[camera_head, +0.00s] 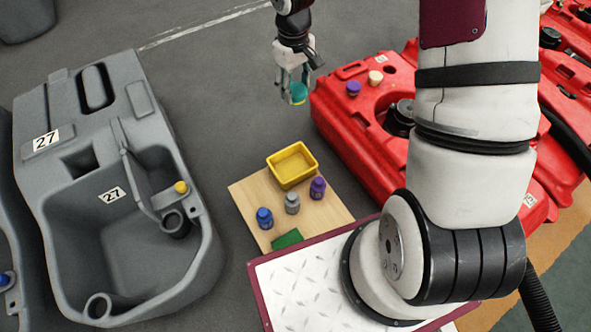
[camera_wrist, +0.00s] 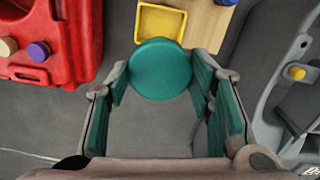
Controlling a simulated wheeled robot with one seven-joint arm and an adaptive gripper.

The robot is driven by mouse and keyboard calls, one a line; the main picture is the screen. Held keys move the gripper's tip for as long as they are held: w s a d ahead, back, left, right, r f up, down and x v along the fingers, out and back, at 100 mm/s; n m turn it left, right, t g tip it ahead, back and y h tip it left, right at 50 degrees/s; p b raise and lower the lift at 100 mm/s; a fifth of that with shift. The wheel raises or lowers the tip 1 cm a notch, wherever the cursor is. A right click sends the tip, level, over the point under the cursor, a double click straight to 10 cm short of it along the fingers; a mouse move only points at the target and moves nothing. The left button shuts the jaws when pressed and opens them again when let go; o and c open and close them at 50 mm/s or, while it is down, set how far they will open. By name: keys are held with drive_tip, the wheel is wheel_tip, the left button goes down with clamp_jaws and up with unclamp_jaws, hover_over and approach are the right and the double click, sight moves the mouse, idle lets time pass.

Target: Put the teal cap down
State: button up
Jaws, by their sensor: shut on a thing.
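The teal cap (camera_head: 298,92) is held at the tips of my gripper (camera_head: 293,84), above the grey floor and beside the left edge of the red tank. In the wrist view the teal cap (camera_wrist: 160,69) shows as a round disc between the two fingers of my gripper (camera_wrist: 160,85), which have teal pads. The gripper is shut on the cap. In the head view the fingers partly hide the cap. The cap is held apart from the yellow tray (camera_head: 270,172) and the wooden board (camera_head: 335,213).
The board carries a blue bottle (camera_head: 265,218), a grey bottle (camera_head: 292,203), a purple bottle (camera_head: 317,188) and a green piece (camera_head: 287,239). The red tank (camera_head: 345,115) has a purple cap (camera_head: 353,89) and a cream cap (camera_head: 375,77) on top. A grey tank (camera_head: 90,240) with a yellow cap (camera_head: 181,188) stands left.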

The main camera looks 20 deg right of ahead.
drive_tip(key=w+f+n+b, duration=0.1)
drive_tip(key=f+n+b, duration=0.2)
drive_tip(key=f, duration=1.1)
drive_tip(key=w+f+n+b, duration=0.1)
drive_tip(key=f+n+b, duration=0.3)
drive_tip(key=f+n, duration=0.5)
drive_tip(key=w+f+n+b, duration=0.1)
drive_tip(key=f+n+b, duration=0.2)
drive_tip(key=f, duration=1.8)
drive_tip(key=shift+a+f+n+b, duration=0.1)
drive_tip(key=shift+a+n+b, duration=0.05)
drive_tip(key=shift+n, duration=0.65)
drive_tip(key=shift+a+n+b, duration=0.1)
drive_tip(key=shift+n+b, duration=0.05)
drive_tip(key=shift+n, duration=0.65)
drive_tip(key=shift+f, duration=0.1)
drive_tip(key=o, duration=0.8)
drive_tip(key=shift+f, duration=0.1)
drive_tip(key=shift+o, duration=0.9)
